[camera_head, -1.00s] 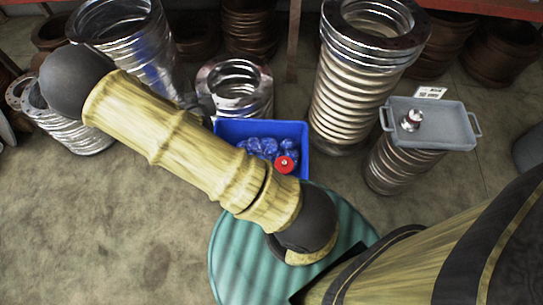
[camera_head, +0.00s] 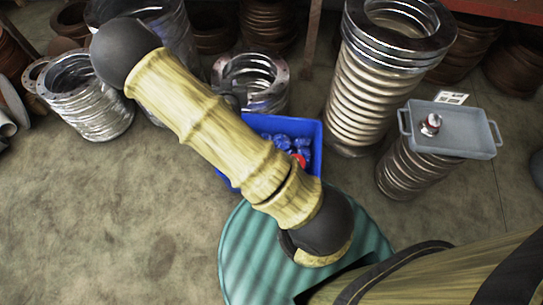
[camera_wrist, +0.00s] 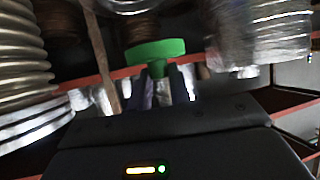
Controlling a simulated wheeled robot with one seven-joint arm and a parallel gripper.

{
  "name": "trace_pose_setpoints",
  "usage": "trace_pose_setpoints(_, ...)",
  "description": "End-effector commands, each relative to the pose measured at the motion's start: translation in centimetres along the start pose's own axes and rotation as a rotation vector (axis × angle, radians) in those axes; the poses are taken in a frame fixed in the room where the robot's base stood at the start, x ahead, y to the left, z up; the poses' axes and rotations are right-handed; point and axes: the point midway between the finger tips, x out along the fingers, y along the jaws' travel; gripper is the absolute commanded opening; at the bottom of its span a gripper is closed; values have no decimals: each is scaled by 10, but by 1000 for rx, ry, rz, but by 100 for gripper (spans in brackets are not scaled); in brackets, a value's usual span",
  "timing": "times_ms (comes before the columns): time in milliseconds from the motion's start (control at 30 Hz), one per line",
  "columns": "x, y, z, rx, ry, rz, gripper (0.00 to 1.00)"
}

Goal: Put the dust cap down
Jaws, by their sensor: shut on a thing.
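In the wrist view a green dust cap (camera_wrist: 155,50), a flat disc with a short stem, sits at the tips of my gripper (camera_wrist: 159,75). The dark fingers are shut on the stem and the disc stands clear beyond them. In the head view my own arm crosses the picture, and I cannot make out the gripper or the green cap there.
A blue bin (camera_head: 318,140) with blue items and a red round piece (camera_head: 299,160) is partly behind my arm. A grey tray (camera_head: 470,145) with a small metal part (camera_head: 431,124) rests on a bellows stack. Metal bellows (camera_head: 365,90) stand around. Floor at left is clear.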

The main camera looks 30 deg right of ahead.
Motion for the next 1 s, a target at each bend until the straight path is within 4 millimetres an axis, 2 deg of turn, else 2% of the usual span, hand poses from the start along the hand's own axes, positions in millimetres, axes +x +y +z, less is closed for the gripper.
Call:
trace_pose_setpoints(33,14,8,17,15,0,32,0)
trace_pose_setpoints(300,72,53,83,124,-1,257,0)
trace_pose_setpoints(467,100,81,130,193,-1,399,0)
trace_pose_setpoints(700,133,118,206,292,-1,607,0)
trace_pose_setpoints(833,141,129,232,329,-1,681,0)
trace_pose_setpoints(1000,142,133,239,344,-1,714,0)
